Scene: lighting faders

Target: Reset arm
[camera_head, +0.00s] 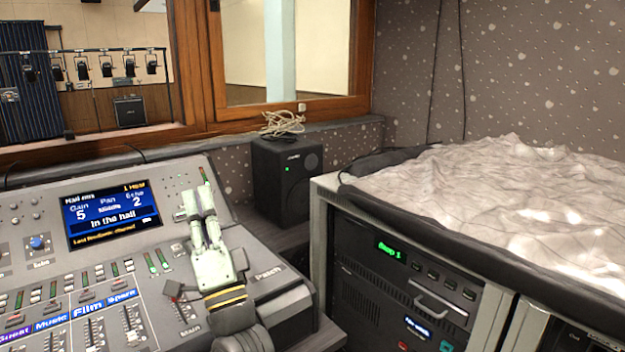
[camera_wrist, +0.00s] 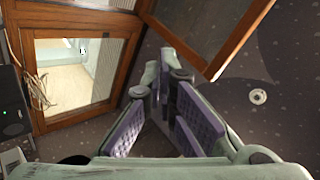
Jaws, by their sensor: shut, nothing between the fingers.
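My gripper (camera_head: 196,205) is pale green and hangs over the right part of the lighting console (camera_head: 250,240) in the head view. Its fingers point away from my body, toward the window side, and are closed with nothing between them. In the wrist view its purple-padded fingers (camera_wrist: 165,80) converge at the far end, against a window and speckled wall. The console carries a lit blue screen (camera_head: 112,214) and rows of faders (camera_head: 130,320). My gripper and wrist hide part of the console's right side, and I cannot tell whether they touch it.
A black speaker (camera_head: 285,180) with a cable coil (camera_head: 283,123) on top stands behind the console. A rack (camera_head: 400,290) with a crumpled pale cover (camera_head: 500,195) fills the right. A wooden window frame (camera_head: 300,108) closes off the back. Free air lies above the console.

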